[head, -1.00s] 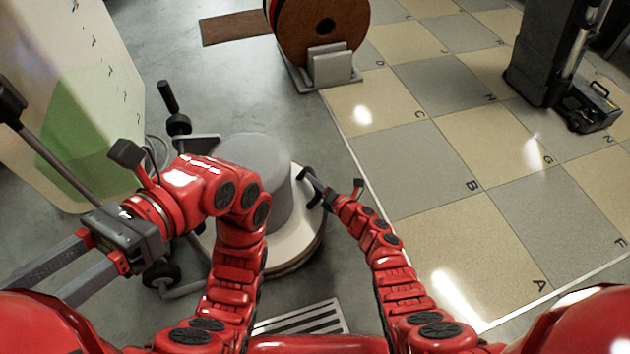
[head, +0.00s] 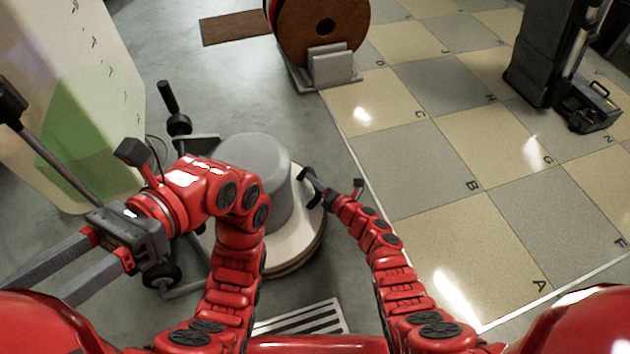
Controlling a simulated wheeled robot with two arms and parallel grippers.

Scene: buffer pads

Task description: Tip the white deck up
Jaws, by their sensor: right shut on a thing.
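The white deck (head: 292,246) is the round base of a floor machine, low on the floor in the middle of the head view. A grey drum (head: 262,165) stands on it, and a brown pad edge shows under its rim. My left arm hides its left side. My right gripper (head: 312,188) is shut on the deck's right rim; the exact contact is small and dark. My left gripper (head: 40,280) is left of the machine, fingers spread and pointing to the lower left, with nothing seen between them.
The machine's dark handle shaft (head: 55,160) slants down at the left, and a small wheel (head: 162,276) is below. A pad rack (head: 330,66) stands behind. A white and green panel (head: 75,130) is at left. Checkered floor at right is clear up to a black case (head: 592,106).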

